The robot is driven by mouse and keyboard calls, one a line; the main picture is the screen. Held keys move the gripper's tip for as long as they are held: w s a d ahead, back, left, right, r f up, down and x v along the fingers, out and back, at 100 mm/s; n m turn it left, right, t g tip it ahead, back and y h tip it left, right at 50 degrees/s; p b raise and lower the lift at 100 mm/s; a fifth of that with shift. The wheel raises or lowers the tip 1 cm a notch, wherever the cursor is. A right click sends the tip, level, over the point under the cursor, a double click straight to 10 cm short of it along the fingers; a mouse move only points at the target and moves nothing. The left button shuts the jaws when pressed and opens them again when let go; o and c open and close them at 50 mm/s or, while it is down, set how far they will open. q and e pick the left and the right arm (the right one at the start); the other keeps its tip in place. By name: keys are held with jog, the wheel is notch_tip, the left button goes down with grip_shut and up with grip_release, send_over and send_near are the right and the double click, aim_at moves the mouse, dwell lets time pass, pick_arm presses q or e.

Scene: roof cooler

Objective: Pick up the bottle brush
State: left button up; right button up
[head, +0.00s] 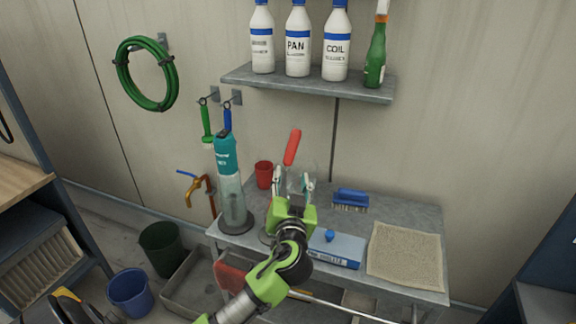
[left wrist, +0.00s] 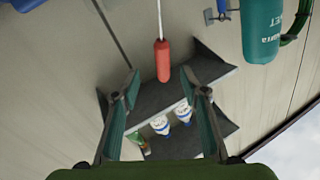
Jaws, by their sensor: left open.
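A red handle (head: 292,147) stands up, slightly tilted, above the grey table, behind my left gripper; it looks like the bottle brush. In the left wrist view the red handle (left wrist: 162,61) shows between and beyond the two fingers, with a thin shaft running from one end. The brush's lower part is hard to see in the head view, behind the fingers and what looks like a clear container. My left gripper (head: 292,184) is open and empty, its fingers spread below the handle in the picture; it also shows in the left wrist view (left wrist: 160,105). My right gripper is out of view.
On the table (head: 405,207) are a teal-topped cylinder (head: 229,180), a red cup (head: 263,174), a blue scrub brush (head: 350,199), a blue box (head: 337,249) and a beige mat (head: 405,256). A shelf (head: 310,84) with bottles hangs above. Green and blue handled tools hang at left.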

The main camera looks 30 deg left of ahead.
aim_at(290, 155)
pick_arm(q)
jog(key=p+x, duration=0.1)
jog(key=x, duration=0.4)
jog(key=shift+a, duration=0.3)
jog(key=shift+w+a+p, duration=0.15)
jog(key=shift+w+p, duration=0.15)
jog(key=shift+w, duration=0.25)
jog(key=shift+w+a+r, duration=0.1)
jog(key=shift+w, duration=0.05)
jog(key=p+x, duration=0.1)
jog(key=x, duration=0.1)
jog(key=p+x, duration=0.2)
jog(key=shift+a+r, duration=0.1)
jog(key=shift+r, duration=0.3)
jog(key=shift+w+a+f, duration=0.15)
jog(key=shift+w, duration=0.25)
grip_shut()
